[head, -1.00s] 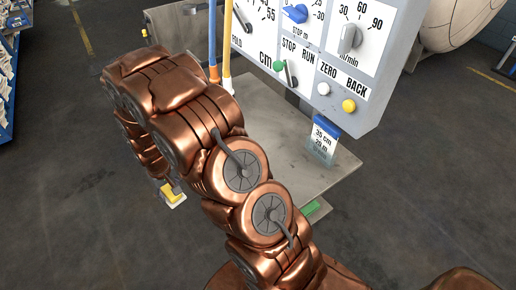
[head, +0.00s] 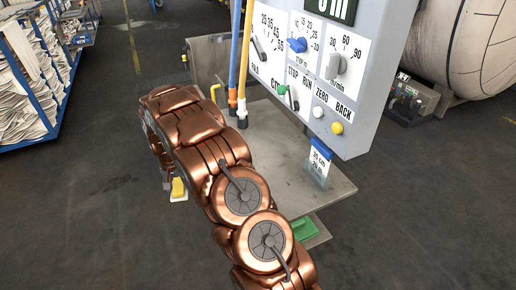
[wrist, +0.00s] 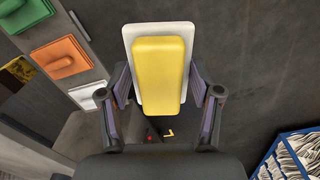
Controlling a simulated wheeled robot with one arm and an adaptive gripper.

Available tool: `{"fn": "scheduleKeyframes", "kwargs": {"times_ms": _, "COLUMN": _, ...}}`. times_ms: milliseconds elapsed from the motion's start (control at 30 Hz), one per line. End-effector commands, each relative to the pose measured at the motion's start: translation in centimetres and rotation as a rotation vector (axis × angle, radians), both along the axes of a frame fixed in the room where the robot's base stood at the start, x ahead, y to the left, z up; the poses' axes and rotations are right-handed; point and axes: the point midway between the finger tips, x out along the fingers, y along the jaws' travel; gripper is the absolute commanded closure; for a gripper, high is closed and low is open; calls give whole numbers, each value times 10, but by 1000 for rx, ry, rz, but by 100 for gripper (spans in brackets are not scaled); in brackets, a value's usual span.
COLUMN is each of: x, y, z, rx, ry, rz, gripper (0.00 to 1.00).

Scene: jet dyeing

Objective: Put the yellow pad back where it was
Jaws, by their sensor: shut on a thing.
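The yellow pad (wrist: 159,72) has a white backing plate and fills the upper middle of the wrist view. My gripper (wrist: 158,92) is shut on it, with one finger at each side. In the head view the pad (head: 178,188) shows small beside my arm, left of the machine and above the dark floor; my arm hides most of the gripper there. In the wrist view a grey shelf at the left bears a green pad (wrist: 43,13), an orange pad (wrist: 61,59) and a white pad (wrist: 88,95). The green pad also shows in the head view (head: 304,228).
A control panel (head: 315,70) with dials and buttons stands above a grey metal table (head: 270,140). A blue rack of white cloth (head: 35,75) stands at the left. The floor between them is clear.

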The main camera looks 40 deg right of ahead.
Motion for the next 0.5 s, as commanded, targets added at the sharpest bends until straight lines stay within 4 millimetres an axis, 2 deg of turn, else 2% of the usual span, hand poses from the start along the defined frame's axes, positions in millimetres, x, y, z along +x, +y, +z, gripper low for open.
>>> {"fn": "scheduleKeyframes", "kwargs": {"times_ms": 33, "x": 11, "y": -12, "z": 3, "rx": -2, "ry": -6, "rz": -57, "gripper": 69}}
{"fn": "scheduleKeyframes", "kwargs": {"times_ms": 233, "x": 38, "y": -55, "z": 19, "rx": -8, "ry": -11, "rz": -289, "gripper": 69}}
{"fn": "scheduleKeyframes", "kwargs": {"times_ms": 500, "x": 61, "y": -113, "z": 42, "rx": -15, "ry": -14, "rz": -600, "gripper": 69}}
